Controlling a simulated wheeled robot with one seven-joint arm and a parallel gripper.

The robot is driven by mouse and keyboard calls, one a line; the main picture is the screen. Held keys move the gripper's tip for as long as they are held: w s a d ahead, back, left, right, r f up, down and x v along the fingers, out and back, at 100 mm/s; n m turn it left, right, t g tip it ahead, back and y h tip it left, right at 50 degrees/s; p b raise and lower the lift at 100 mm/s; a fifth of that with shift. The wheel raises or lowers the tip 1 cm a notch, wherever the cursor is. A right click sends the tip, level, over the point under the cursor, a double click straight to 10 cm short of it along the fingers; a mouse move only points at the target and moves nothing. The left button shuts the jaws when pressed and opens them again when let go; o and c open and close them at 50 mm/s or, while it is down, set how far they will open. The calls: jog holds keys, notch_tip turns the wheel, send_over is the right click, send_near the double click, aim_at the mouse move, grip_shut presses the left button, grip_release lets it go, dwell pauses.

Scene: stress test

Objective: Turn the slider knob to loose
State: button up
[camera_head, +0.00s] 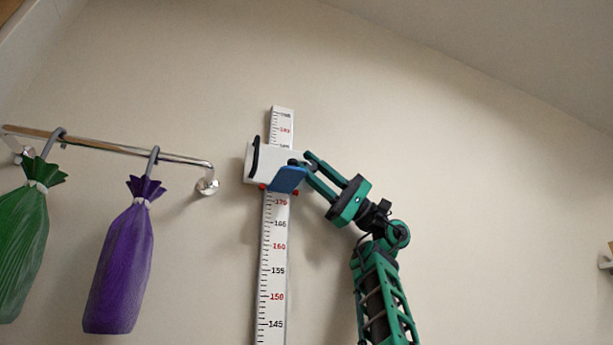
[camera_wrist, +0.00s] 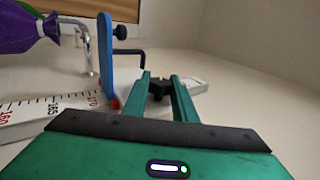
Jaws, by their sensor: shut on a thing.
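A white height scale (camera_head: 274,240) with black and red numbers runs up the wall in the head view. A white slider (camera_head: 262,165) with a blue plate (camera_head: 287,179) sits on it just above the 170 mark. My gripper (camera_head: 303,164) reaches the slider's right side. In the wrist view the fingers of my gripper (camera_wrist: 160,82) are shut on a black knob (camera_wrist: 158,88). The blue plate (camera_wrist: 107,58) stands to the left of the fingers there. The knob's exact turn cannot be read.
A chrome rail (camera_head: 110,147) on the left wall carries a green bag (camera_head: 22,240) and a purple bag (camera_head: 119,265) on hooks. Small red parts (camera_head: 295,192) sit under the slider. The wall right of my arm is mostly bare.

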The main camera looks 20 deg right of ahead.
jog(key=shift+r+h, duration=0.1)
jog(key=shift+h, duration=0.4)
dwell(0.3)
jog(key=o, duration=1)
jog(key=shift+o, duration=0.2)
jog(key=v, duration=1.1)
jog(key=shift+w, duration=0.15)
